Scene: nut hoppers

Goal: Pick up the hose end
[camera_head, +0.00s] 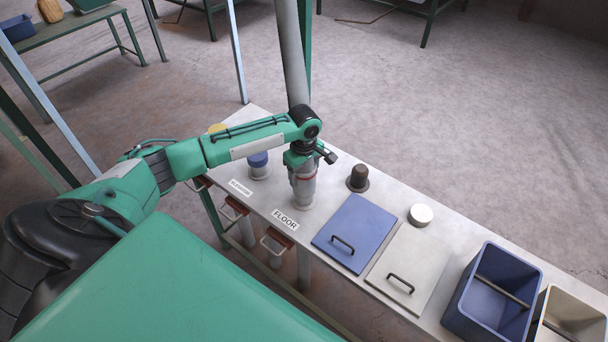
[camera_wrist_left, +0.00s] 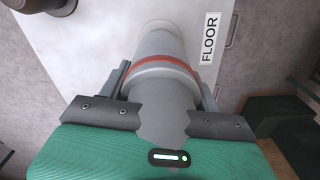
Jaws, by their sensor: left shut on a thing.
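The hose end (camera_head: 303,189) is a grey cylinder with a red ring. It stands upright on the pale tabletop (camera_head: 247,125), just behind the FLOOR label (camera_head: 285,220), and its lower end seems to be at the port there. My left gripper (camera_head: 301,168) is over it, pointing down, and is shut on it. In the left wrist view the hose end (camera_wrist_left: 165,85) fills the space between the two fingers, with the red ring just beyond them. The grey hose (camera_head: 291,55) rises behind my arm; where it meets the end is hidden. My right gripper is not in view.
A blue-capped port (camera_head: 258,160) stands left of the hose end, and a brown knob (camera_head: 358,179) stands right. Further right are a blue lid (camera_head: 355,225), a grey lid (camera_head: 410,262), a white round cap (camera_head: 420,214), a blue bin (camera_head: 467,300) and a cream bin (camera_head: 547,305).

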